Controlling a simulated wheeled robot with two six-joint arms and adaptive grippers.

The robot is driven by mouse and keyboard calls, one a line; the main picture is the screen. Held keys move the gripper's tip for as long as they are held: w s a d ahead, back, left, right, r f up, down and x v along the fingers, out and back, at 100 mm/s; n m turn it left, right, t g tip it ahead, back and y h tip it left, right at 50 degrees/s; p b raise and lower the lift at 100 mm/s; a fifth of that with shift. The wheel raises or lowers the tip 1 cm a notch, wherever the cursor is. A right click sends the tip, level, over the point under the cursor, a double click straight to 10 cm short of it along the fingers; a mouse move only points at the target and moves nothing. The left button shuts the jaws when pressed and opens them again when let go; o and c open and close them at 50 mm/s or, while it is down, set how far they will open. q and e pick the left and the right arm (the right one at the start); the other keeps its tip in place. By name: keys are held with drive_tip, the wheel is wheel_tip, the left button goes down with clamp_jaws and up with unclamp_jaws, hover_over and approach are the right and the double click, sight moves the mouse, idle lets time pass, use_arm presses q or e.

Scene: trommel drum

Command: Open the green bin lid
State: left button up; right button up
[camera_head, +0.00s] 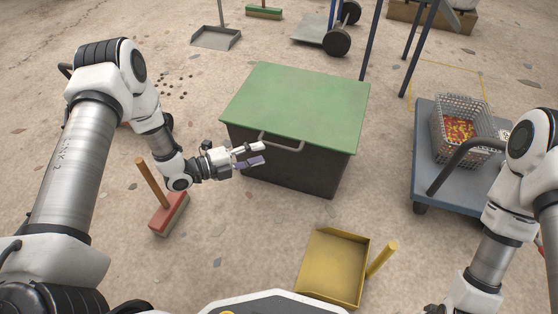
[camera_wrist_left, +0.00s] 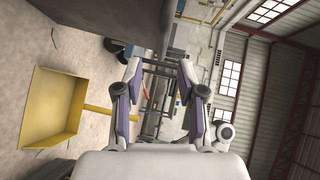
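The bin has a flat green lid (camera_head: 298,105), which lies closed on its dark box (camera_head: 290,172). A pale bar handle (camera_head: 281,140) sticks out at the lid's front edge. My left gripper (camera_head: 262,153) is just left of and in front of the handle, with its fingers apart and nothing between them. It looks close to the handle, but I cannot tell whether they touch. In the left wrist view the open fingers (camera_wrist_left: 158,75) show, with a dark grey surface, probably the bin, at the top. My right gripper's fingers are out of view.
A yellow dustpan (camera_head: 333,268) lies in front of the bin. A red brush (camera_head: 168,214) with a wooden handle stands below my left forearm. A blue-grey cart (camera_head: 432,180) carrying a wire basket (camera_head: 463,128) is at right. Floor behind the bin is partly clear.

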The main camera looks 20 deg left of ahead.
sight(280, 146)
use_arm(q)
drive_tip(key=b+x, duration=0.3)
drive_tip(key=x, duration=0.4)
drive_tip(key=shift+b, duration=0.3)
drive_tip(key=shift+w+d, duration=0.2)
drive_tip(key=shift+r, duration=0.15)
clamp_jaws()
